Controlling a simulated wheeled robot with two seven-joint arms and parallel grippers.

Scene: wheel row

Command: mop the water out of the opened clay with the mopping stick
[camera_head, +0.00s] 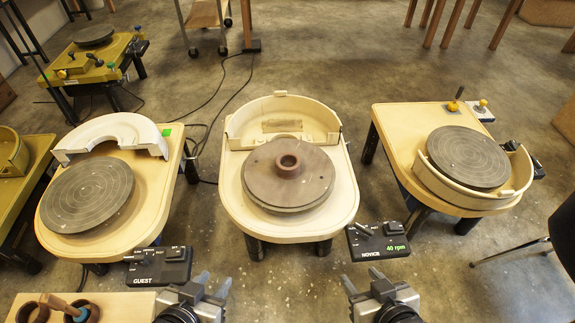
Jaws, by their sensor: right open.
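The opened clay (288,166) is a low brown ring with a dark hole, sitting in the middle of the brown disc of the centre wheel (262,188). Whether water lies in the hole is too small to tell. A stick with a wooden handle (58,304) and a bluish end leans in a brown pot (94,313) at the bottom left; this appears to be the mopping stick. My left gripper (212,284) is open and empty, in front of the centre wheel, right of the stick. My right gripper (361,280) is open and empty, below the control box.
A second brown pot (33,313) stands on the pale board (128,302). A GUEST control box (158,267) and a NOVICE box (378,241) reading 40 rpm flank the centre wheel. Other wheels stand left (88,195) and right (467,157). Floor shows between my grippers.

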